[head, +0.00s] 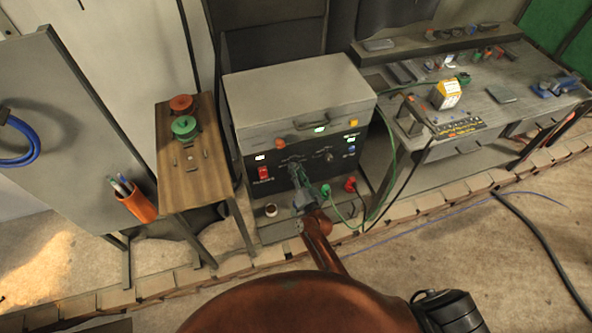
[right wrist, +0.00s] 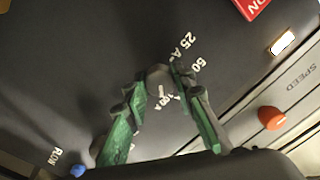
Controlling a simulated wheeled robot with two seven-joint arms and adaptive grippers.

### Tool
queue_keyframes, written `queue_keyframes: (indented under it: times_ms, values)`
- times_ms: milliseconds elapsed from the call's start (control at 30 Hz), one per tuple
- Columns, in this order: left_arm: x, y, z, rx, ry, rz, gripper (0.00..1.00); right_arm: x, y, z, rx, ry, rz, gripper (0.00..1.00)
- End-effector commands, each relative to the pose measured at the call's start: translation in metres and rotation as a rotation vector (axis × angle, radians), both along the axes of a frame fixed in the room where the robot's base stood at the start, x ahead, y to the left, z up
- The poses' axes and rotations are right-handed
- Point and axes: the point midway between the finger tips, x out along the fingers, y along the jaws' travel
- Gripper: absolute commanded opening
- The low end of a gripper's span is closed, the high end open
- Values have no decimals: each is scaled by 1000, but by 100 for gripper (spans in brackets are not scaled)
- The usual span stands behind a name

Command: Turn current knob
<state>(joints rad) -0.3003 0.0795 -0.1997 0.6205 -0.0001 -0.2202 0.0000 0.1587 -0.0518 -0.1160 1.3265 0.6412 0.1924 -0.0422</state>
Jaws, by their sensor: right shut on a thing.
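The power unit (head: 300,100) is a grey box with a dark front panel. In the right wrist view, the grey current knob (right wrist: 158,78) sits on the panel with white marks beside it, including "25 A", "50" and "100 A". My right gripper (head: 297,172) reaches the panel in the head view and hides this knob there. In the right wrist view, the green-padded fingers of the right gripper (right wrist: 160,88) are on both sides of the knob, shut on it. The knob's exact pointer setting is hard to read. My left gripper is not in view.
A red switch (head: 263,173) is left of my gripper, another knob (head: 328,156) right of it. An orange knob (right wrist: 272,118) is near the SPEED label. Cables hang at the right. A wooden stand (head: 190,190) and a workbench (head: 470,150) flank the unit.

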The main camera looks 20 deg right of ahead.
Motion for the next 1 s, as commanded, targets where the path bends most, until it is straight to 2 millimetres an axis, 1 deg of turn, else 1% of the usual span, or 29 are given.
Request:
queue_keyframes:
  times_ms: [200,233,467,500,800,867,1000]
  values:
    - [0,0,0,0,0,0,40,-1,2,-2,0,3,4,0]
    - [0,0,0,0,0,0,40,-1,2,-2,0,3,4,24]
    - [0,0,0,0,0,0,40,0,1,-1,-1,2,2,40]
    - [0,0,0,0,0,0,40,0,1,-1,-1,2,2,42]
    - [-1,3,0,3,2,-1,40,-3,0,-1,-1,1,1,42]
    - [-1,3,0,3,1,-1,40,-8,0,-2,-1,2,0,42]
    - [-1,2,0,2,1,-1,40,-29,-2,-3,0,3,-1,42]
